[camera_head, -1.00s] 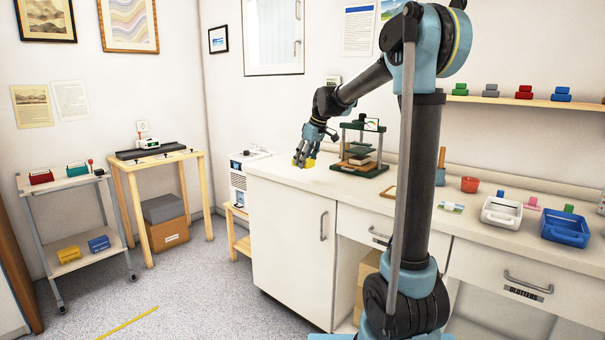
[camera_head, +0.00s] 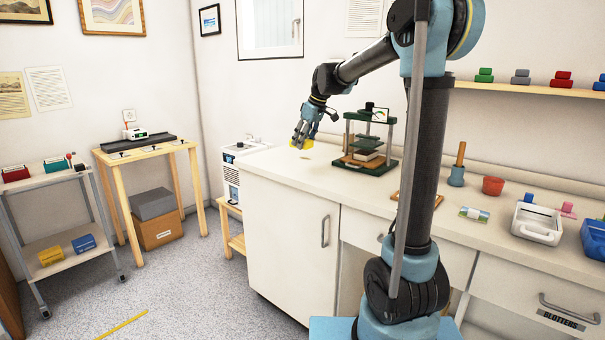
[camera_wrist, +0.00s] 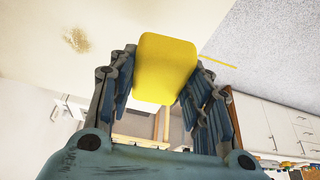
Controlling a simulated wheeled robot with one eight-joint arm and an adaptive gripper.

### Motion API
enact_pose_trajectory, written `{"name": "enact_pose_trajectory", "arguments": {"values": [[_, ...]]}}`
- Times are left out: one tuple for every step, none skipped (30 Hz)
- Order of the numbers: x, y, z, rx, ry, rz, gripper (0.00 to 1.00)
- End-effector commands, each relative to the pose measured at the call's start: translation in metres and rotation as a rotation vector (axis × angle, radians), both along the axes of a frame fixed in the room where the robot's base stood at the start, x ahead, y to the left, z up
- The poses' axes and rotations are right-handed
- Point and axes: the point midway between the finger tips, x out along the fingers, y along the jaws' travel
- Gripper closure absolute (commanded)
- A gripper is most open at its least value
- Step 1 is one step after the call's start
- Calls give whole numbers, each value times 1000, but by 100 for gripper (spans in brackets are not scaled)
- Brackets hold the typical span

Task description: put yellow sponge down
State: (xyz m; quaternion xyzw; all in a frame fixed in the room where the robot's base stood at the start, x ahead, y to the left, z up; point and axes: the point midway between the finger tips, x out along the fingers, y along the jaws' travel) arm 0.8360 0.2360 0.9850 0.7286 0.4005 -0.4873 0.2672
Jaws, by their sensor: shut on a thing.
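The yellow sponge (camera_wrist: 166,68) is a rounded block between the fingers of my gripper (camera_wrist: 165,90) in the wrist view. My gripper is shut on it. In the head view my gripper (camera_head: 303,138) points down at the left end of the white counter (camera_head: 282,168), with the yellow sponge (camera_head: 297,144) showing at its fingertips. I cannot tell whether the sponge touches the counter. A small tan stain (camera_head: 305,157) lies on the counter just in front of the sponge, and it shows in the wrist view (camera_wrist: 76,40) too.
A green press (camera_head: 370,145) stands on the counter right of my gripper. The counter's left edge is close to the gripper. A white machine (camera_head: 232,165) stands beyond it.

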Motion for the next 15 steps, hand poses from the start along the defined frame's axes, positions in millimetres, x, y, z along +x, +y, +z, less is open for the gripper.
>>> {"name": "enact_pose_trajectory", "arguments": {"values": [[0,0,-5,0,0,0,77],[0,0,-9,0,0,0,77],[0,1,-15,0,0,1,77],[0,1,-20,0,0,1,77],[-1,1,-26,0,0,1,77],[0,1,-32,0,0,1,77],[0,1,-37,0,0,1,77],[0,2,-41,0,0,1,77],[0,2,-46,0,0,1,77],[0,1,-49,0,0,1,77],[0,1,-52,0,0,1,77],[0,2,-54,0,0,1,77],[0,1,-56,0,0,1,77],[0,1,-57,0,0,1,77],[0,1,-59,0,0,1,77]]}}
